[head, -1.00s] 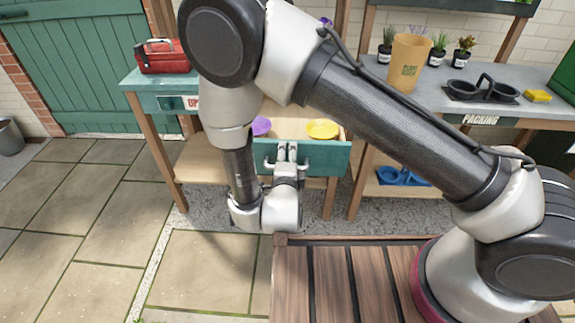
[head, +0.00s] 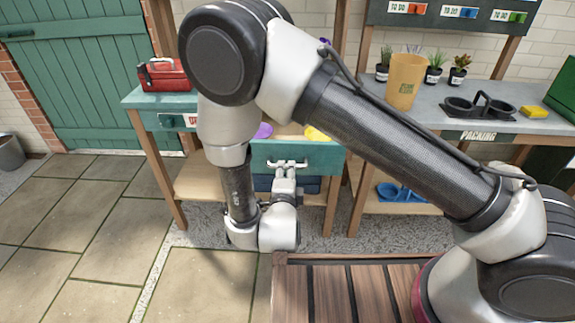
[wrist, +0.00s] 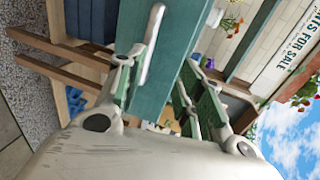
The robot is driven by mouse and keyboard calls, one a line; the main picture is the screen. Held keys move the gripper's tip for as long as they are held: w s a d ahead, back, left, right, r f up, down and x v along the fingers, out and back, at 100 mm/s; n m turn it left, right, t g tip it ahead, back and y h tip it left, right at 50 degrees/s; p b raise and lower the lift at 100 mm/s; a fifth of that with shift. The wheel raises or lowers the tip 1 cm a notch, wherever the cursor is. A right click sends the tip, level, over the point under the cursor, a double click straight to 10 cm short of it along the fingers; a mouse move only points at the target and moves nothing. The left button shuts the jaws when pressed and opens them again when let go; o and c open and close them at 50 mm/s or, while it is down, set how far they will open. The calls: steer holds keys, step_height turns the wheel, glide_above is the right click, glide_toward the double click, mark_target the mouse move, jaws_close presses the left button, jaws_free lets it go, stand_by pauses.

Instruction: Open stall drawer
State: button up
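The stall drawer has a teal front (head: 325,158) with a pale bar handle (head: 300,163). It is partly open, with a purple item (head: 264,130) and part of a yellow item (head: 317,134) showing inside. My gripper (head: 287,170) is at the handle, seen from behind. In the wrist view, the drawer front (wrist: 158,88) and its handle (wrist: 152,42) lie close ahead. My gripper's fingers (wrist: 160,92) stand wide apart there, one beside the handle and one beyond the front's upper edge. I cannot tell whether either finger touches the drawer.
Dark blue crates (head: 262,184) sit below the drawer. A red toolbox (head: 162,75) stands on the left counter. The packing bench (head: 440,118) at right holds a tan pot (head: 405,82), small plants and a black caddy (head: 478,107).

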steer(key=w+f, duration=0.1)
steer(key=w, duration=0.1)
steer(key=w+f, duration=0.1)
steer(key=w, duration=0.2)
steer(key=w+f, duration=0.2)
steer(key=shift+w+d, duration=0.15)
steer(key=shift+w, duration=0.05)
jaws_close()
